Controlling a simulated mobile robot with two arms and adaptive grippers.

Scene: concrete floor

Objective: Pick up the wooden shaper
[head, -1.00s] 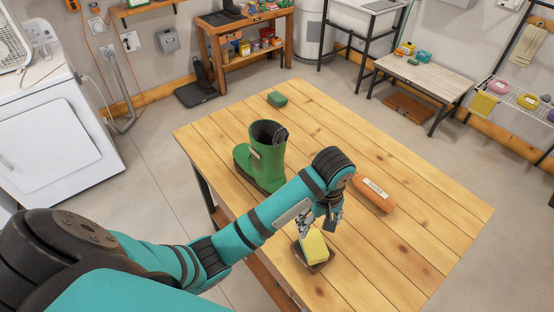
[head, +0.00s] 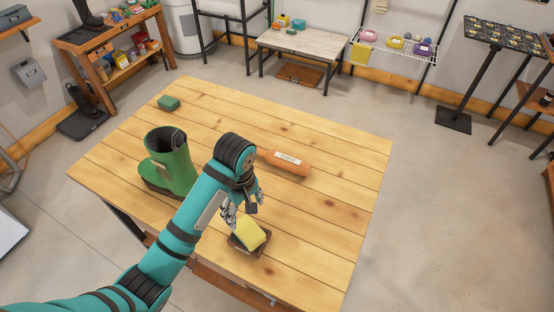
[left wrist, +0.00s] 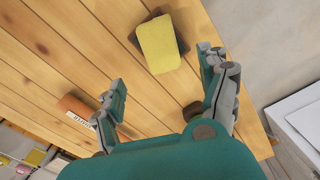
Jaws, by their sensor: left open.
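My left gripper is open and empty. In the head view it hangs above the table just behind a yellow sponge (head: 249,233). The sponge rests on a dark brown flat piece (head: 244,247). In the left wrist view the sponge (left wrist: 158,44) shows beyond the spread fingers. My right gripper is not in view.
A green boot (head: 172,160) stands on the table (head: 330,215) left of my left arm. A small green block (head: 168,103) lies at the far left corner. The table's right side is clear. A low bench (head: 304,44) and a wire shelf (head: 395,46) stand behind.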

